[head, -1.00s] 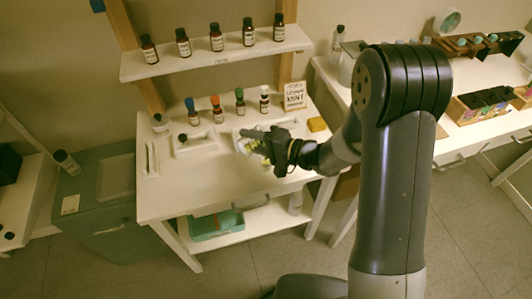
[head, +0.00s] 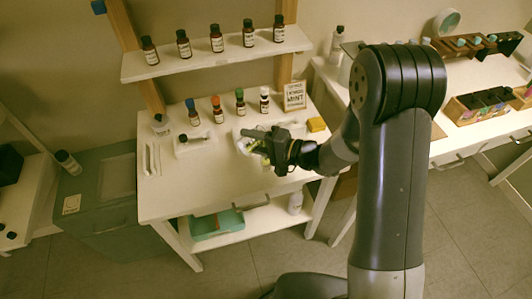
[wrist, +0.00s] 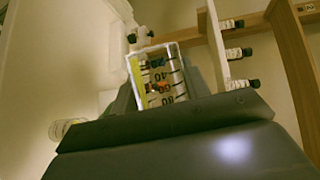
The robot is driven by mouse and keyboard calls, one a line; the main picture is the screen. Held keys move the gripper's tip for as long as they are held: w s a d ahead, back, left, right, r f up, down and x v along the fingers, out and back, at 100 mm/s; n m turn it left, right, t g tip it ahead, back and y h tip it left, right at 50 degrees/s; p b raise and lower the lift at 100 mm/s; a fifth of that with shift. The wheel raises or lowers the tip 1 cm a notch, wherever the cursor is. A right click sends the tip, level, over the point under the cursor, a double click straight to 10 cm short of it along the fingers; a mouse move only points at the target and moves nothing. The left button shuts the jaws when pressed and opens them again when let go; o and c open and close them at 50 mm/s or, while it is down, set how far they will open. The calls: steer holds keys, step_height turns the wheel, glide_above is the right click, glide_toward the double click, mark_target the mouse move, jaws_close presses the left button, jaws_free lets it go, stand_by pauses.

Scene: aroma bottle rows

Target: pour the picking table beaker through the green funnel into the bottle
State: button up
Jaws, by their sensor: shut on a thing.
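My gripper (head: 258,137) is over the right part of the picking table (head: 165,205). It is shut on a clear beaker (wrist: 160,82) with dark graduation marks and a yellow-green strip along its left side in the wrist view. The beaker looks tilted there. In the head view the beaker (head: 246,147) is mostly hidden by my gripper. I cannot pick out the green funnel or tell which bottle is under the beaker. Bottles with blue (head: 193,112), orange-red (head: 217,110), green (head: 240,102) and white (head: 264,100) caps stand behind my gripper.
A shelf (head: 190,66) with several dark-capped brown bottles stands above the table's back. A small white tray (head: 207,148) is left of my gripper. A sign (head: 294,96) and a yellow block (head: 316,125) are at right. The table's front left is clear.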

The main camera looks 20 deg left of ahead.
steer(key=shift+w+d+r+m+y+p, duration=0.15)
steer(key=shift+r+m+y+p, duration=0.15)
steer(key=shift+m+p, duration=0.55)
stand_by(2.8)
steer(key=shift+f+n, duration=0.1)
steer(key=shift+n, duration=0.15)
stand_by(0.4)
steer(key=shift+s+a+f+n+h, duration=0.15)
steer(key=shift+f+n+h, duration=0.15)
steer(key=shift+n, duration=0.25)
steer(key=shift+s+a+f+n+h, duration=0.15)
steer(key=shift+n+h, duration=0.15)
steer(key=shift+n, duration=0.25)
steer(key=shift+d, duration=0.1)
steer(key=n, duration=0.1)
steer(key=n+h+b, duration=0.1)
steer(key=s+n+t, duration=0.1)
steer(key=shift+a+f+h+b, duration=0.15)
steer(key=shift+a+h+b, duration=0.15)
steer(key=shift+n+t+h, duration=0.3)
steer(key=shift+n, duration=0.3)
steer(key=shift+b, duration=0.35)
